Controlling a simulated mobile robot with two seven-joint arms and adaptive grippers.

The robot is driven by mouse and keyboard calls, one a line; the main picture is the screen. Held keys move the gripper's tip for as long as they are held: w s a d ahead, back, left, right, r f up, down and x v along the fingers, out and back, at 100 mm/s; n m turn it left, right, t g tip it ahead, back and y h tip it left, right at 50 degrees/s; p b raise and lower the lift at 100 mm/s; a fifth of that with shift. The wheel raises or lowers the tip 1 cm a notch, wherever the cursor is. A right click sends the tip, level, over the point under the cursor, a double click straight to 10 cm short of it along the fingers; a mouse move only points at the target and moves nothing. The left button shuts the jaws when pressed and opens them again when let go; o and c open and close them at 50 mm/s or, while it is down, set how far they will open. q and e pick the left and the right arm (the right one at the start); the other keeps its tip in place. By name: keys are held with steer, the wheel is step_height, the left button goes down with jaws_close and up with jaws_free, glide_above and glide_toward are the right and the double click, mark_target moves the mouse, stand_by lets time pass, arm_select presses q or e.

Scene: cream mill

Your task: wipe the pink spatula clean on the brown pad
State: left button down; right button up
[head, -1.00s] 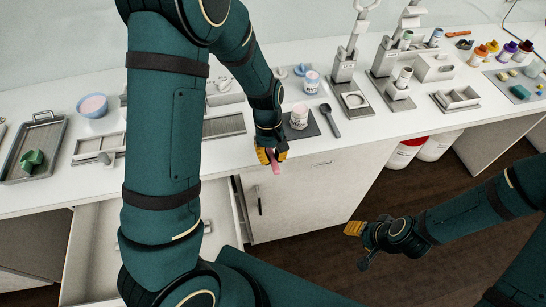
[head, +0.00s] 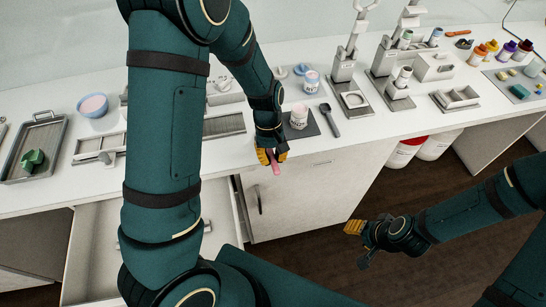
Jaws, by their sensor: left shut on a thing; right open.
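The pink spatula (head: 275,168) shows as a short pink piece at the tips of my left gripper (head: 270,157). The gripper is shut on it just in front of the counter's front edge, and the fingers hide part of it. I cannot tell whether anything sticks to the spatula. I cannot make out a brown pad; my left arm covers part of the counter. My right gripper (head: 357,243) is open and empty, low over the floor at the right, away from the counter.
A jar (head: 299,116) stands on a dark mat (head: 312,129) behind my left gripper, with a dark spoon (head: 330,121) beside it. A blue bowl (head: 93,105) and a metal tray (head: 56,150) with a green thing stand left. An open drawer (head: 91,255) juts out below.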

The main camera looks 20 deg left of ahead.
arm_select(q)
steer(key=shift+w+a, duration=0.15)
steer(key=shift+w, duration=0.1)
steer(key=shift+s+d+p+v, duration=0.15)
steer(key=shift+p+v, duration=0.7)
steer(key=shift+v, duration=0.15)
steer(key=shift+s+d+p+v, duration=0.15)
steer(key=shift+p+v, duration=0.75)
steer(key=shift+v, duration=0.05)
steer(key=shift+s+d+p+v, duration=0.15)
steer(key=shift+p+v, duration=0.7)
steer(key=shift+v, duration=0.15)
